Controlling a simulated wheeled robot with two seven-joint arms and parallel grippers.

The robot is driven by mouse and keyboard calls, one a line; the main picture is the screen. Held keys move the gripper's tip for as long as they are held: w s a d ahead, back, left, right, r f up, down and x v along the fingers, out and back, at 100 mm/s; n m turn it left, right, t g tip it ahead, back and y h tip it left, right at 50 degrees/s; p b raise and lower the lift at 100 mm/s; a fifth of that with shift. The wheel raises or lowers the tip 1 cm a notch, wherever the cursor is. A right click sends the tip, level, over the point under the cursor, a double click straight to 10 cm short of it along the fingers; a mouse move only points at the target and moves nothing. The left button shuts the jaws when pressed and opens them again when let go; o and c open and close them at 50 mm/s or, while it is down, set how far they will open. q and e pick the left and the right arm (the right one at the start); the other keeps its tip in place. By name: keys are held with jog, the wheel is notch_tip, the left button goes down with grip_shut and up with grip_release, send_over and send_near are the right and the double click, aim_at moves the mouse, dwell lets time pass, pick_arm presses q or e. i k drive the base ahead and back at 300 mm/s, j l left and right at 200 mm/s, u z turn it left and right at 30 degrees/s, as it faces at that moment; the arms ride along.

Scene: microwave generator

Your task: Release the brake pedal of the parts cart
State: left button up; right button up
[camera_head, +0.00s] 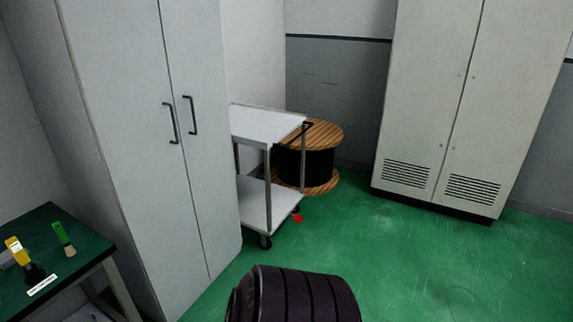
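The parts cart (268,123) is a light grey two-shelf cart on dark casters. It stands beside the tall grey cabinet on the left, which hides part of it. Its lower shelf (266,207) looks empty. A small red pedal (297,217) shows low at the cart's right corner, near a caster; whether it is pressed or raised is too small to tell. A dark handle (296,134) sits at the right end of the top shelf. Neither of my grippers is in view.
A wooden cable reel (320,133) stands behind the cart. A two-door cabinet (455,110) with vents is at the back right, a tall cabinet (160,150) at left. A green-topped table (65,250) holds small tools. Green floor (400,260) is clear at centre and right.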

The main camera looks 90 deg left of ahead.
aim_at(297, 217)
jog(key=j+u, duration=0.1)
jog(key=u, duration=2.4)
jog(key=i+l+u, duration=0.4)
jog(key=i+l, duration=0.55)
